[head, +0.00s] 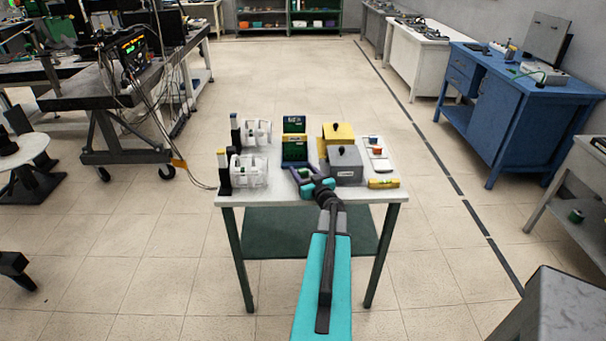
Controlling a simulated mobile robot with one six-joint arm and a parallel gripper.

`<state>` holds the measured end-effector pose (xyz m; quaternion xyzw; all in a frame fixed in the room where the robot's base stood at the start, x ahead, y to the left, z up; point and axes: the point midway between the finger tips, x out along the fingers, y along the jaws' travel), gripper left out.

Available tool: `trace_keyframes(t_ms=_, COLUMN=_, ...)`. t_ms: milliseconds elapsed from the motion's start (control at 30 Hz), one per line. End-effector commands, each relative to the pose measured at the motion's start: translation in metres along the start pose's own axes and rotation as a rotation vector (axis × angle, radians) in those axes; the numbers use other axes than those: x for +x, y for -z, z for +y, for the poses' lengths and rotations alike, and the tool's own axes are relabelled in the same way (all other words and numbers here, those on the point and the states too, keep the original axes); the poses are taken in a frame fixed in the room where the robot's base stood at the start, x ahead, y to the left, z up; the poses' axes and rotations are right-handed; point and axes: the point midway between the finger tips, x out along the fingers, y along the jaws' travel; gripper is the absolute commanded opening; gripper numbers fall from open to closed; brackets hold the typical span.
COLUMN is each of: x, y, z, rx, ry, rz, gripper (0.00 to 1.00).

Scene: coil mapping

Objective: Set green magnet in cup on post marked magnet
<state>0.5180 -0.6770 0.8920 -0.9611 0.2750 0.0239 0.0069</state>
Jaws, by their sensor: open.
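I cannot make out anything between the fingers. I cannot pick out a green magnet for sure. Clear coil-like cylinders stand beside the posts, one at the rear (257,132) and one in front (249,169).
Beyond the gripper stands a green panel (294,125) with a yellow bar across it. A yellow box (338,131) and a grey box (345,165) stand right of it. A blue bench (515,95) stands farther right.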

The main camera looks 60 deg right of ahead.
Motion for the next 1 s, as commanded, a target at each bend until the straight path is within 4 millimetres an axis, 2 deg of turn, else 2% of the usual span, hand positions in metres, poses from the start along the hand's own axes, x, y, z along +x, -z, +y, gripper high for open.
trace_keyframes(t_ms=400, x=-0.0003, y=0.0, z=0.0001, rx=0.0, ry=0.0, rz=0.0, gripper=0.5)
trace_keyframes(t_ms=700, x=-0.0003, y=0.0001, z=0.0, rx=0.0, ry=0.0, rz=0.0, gripper=0.0)
trace_keyframes(t_ms=1000, x=-0.0003, y=0.0014, z=0.0, rx=0.0, ry=0.0, rz=0.001, gripper=0.0)
